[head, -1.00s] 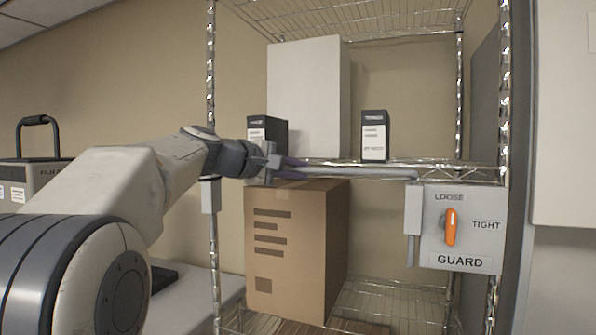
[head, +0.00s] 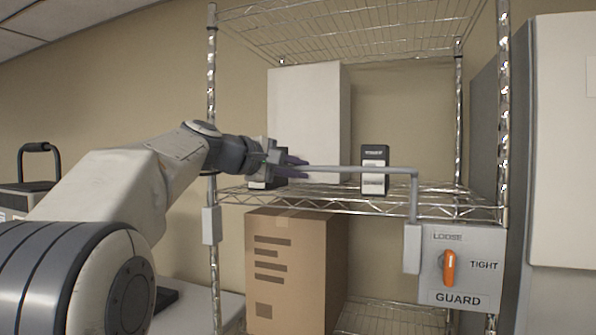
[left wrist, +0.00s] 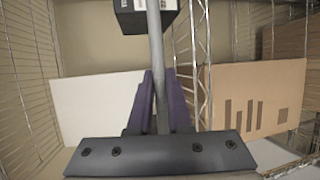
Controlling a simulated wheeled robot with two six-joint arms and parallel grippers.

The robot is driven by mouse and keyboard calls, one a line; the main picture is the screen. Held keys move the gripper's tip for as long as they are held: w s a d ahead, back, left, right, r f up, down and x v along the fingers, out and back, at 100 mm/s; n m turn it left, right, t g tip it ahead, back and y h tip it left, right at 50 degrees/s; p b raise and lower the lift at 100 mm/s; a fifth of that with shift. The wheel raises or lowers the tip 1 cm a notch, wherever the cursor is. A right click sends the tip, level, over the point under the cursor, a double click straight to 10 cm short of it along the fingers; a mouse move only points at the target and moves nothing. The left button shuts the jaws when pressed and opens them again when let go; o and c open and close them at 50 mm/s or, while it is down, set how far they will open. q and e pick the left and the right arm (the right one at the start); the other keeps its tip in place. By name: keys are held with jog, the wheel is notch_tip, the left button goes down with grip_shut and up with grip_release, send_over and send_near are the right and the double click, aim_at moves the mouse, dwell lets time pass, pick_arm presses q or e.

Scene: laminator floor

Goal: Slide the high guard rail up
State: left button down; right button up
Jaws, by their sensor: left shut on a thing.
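The guard rail (head: 350,169) is a grey bar across the front of the wire shelf. In the left wrist view the bar (left wrist: 156,50) runs between the purple fingers of my left gripper (left wrist: 158,90). The orange knob (head: 449,267) on the GUARD plate (head: 470,243) is upright, nearer the LOOSE label. The bar's left end is hidden behind my gripper. My right gripper is not in view.
On the wire shelf (head: 330,200) stand a tall white box (head: 308,110) and a small black-and-white box (head: 374,158). Another small dark box is mostly hidden behind my left gripper. A cardboard box (head: 295,265) stands below. A grey cabinet (head: 565,140) is at the right.

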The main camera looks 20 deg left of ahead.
pick_arm(q)
jog(key=shift+s+r, duration=0.1)
jog(key=shift+r, duration=0.4)
jog(key=c, duration=0.8)
grip_release()
jog(key=shift+c, duration=0.2)
jog(key=shift+f, duration=0.1)
jog(key=shift+f, duration=0.1)
jog(key=shift+s+a, duration=0.2)
jog(key=shift+s, duration=0.05)
jog(key=b+v, duration=0.4)
jog(key=v, duration=0.5)
jog(key=shift+s, duration=0.4)
